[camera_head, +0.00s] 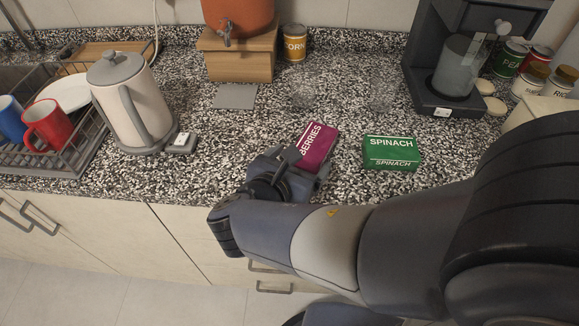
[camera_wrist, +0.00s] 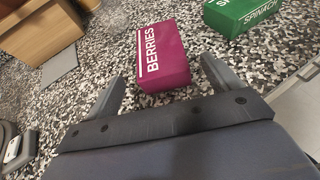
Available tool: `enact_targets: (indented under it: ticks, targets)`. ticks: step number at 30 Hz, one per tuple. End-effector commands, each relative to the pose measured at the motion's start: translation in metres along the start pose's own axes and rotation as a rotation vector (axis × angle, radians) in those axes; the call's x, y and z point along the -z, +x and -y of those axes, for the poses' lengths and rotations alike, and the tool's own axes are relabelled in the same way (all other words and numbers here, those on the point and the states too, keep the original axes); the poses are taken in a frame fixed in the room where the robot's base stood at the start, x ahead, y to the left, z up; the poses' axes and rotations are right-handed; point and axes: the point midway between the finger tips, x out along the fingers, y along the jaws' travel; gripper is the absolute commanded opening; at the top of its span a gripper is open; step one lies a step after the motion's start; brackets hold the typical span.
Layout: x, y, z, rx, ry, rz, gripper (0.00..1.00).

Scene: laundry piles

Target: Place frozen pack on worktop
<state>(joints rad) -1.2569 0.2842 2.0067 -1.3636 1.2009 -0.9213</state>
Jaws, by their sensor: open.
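A magenta pack marked BERRIES (camera_head: 318,147) lies on the speckled worktop (camera_head: 240,165) near the front edge. A green pack marked SPINACH (camera_head: 391,152) lies on the worktop to its right, apart from it. My gripper (camera_head: 305,166) is open at the front side of the berries pack. In the wrist view, the berries pack (camera_wrist: 163,56) sits ahead of and partly between the two spread fingers (camera_wrist: 160,85), with gaps on both sides. The spinach pack (camera_wrist: 243,14) shows at the top right there. In the head view, my gripper hides the near end of the berries pack.
A kettle (camera_head: 128,100) and a dish rack (camera_head: 75,150) with mugs stand at left. A wooden stand (camera_head: 237,55) and a corn can (camera_head: 293,43) are at the back. A coffee machine (camera_head: 425,85) and several cans are at right. Worktop between kettle and berries is clear.

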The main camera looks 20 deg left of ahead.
Motion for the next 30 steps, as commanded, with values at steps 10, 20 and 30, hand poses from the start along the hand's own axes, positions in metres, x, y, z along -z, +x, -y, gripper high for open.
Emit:
enact_targets:
  ticks: [10,20,30]
  targets:
    - [0.0,-0.043,0.0,-0.001,0.0,0.0,0.85]
    - [0.0,-0.048,0.0,0.001,0.0,0.0,0.85]
    - [0.0,-0.048,0.0,0.001,0.0,0.0,0.85]
